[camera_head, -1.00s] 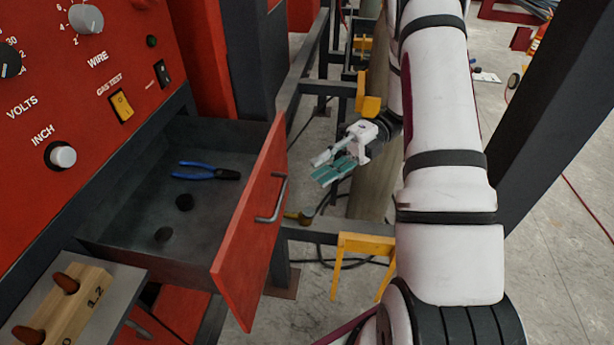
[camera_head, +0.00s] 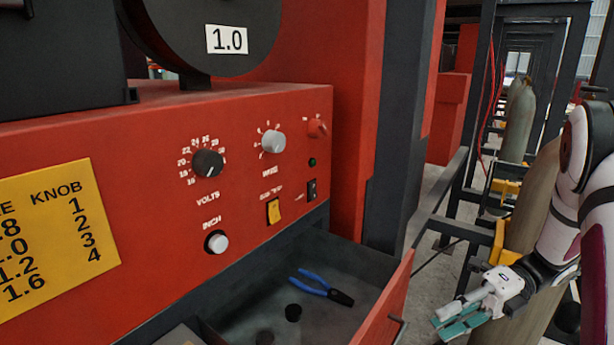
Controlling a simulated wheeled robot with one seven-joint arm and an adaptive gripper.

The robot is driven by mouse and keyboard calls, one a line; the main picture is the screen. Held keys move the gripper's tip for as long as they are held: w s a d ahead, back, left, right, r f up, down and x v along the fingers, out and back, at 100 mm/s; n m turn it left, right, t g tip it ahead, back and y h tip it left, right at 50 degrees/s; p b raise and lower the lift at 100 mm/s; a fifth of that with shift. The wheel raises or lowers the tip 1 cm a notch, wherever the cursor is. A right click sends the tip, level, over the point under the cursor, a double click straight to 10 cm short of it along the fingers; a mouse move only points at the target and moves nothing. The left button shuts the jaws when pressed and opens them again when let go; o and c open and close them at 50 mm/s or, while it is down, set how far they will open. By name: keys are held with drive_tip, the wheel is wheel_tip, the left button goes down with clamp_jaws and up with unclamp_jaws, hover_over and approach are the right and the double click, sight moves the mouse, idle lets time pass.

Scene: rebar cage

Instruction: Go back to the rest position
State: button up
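My gripper (camera_head: 462,318) is at the lower right of the head view, to the right of the open drawer and in front of a gas cylinder. Its teal-tipped fingers look slightly apart, with nothing seen between them. My white arm (camera_head: 566,236) runs up along the right edge of the picture.
The red machine panel (camera_head: 140,140) fills the left, with knobs and a yellow chart (camera_head: 52,232). Its drawer (camera_head: 385,305) stands open, holding blue-handled pliers (camera_head: 322,287) and dark round pieces. Gas cylinders (camera_head: 540,195) and a dark metal frame stand behind my arm.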

drive_tip(key=s+a+r+n+t+h, duration=0.4)
drive_tip(key=s+r+n+h, duration=0.3)
drive_tip(key=n, duration=0.9)
drive_tip(key=s+a+r+n+t+h, duration=0.4)
drive_tip(key=r+n, duration=0.5)
drive_tip(key=n, duration=0.7)
drive_tip(key=s+h, duration=0.2)
drive_tip(key=h, duration=0.1)
drive_tip(key=shift+s+n+t, duration=0.3)
drive_tip(key=shift+s, duration=0.05)
